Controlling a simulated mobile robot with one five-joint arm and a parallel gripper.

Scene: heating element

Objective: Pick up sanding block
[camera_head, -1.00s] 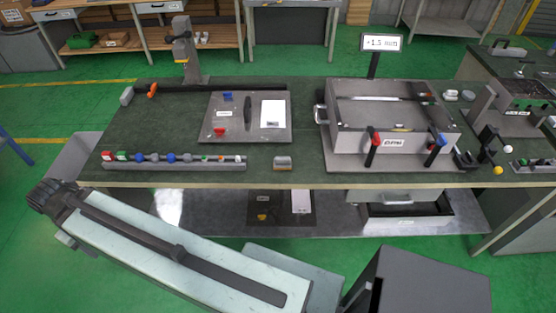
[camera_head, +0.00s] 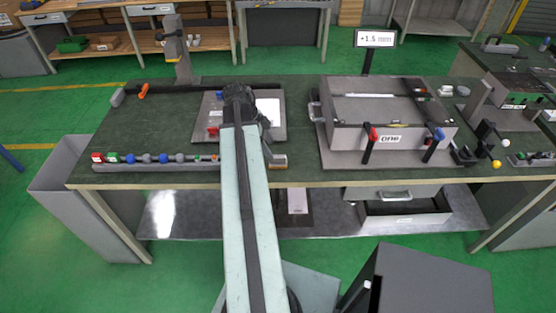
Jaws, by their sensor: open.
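The sanding block (camera_head: 279,161) is a small grey block with an orange-tan lower edge, lying near the front edge of the green workbench (camera_head: 310,177). It shows just right of my arm, which stands across the bench in front of it. A dark slanted part beside the arm appears to be a jaw of my gripper (camera_head: 266,149), just above and left of the block in the picture. The jaws are open, and the rest of the gripper is hidden behind the arm. I see no contact with the block.
A rail of coloured knobs (camera_head: 150,166) lies left along the front edge. A grey plate (camera_head: 208,108) is behind my arm. A large grey box with red and blue clamps (camera_head: 345,138) stands right of the block, with a narrow bare strip between.

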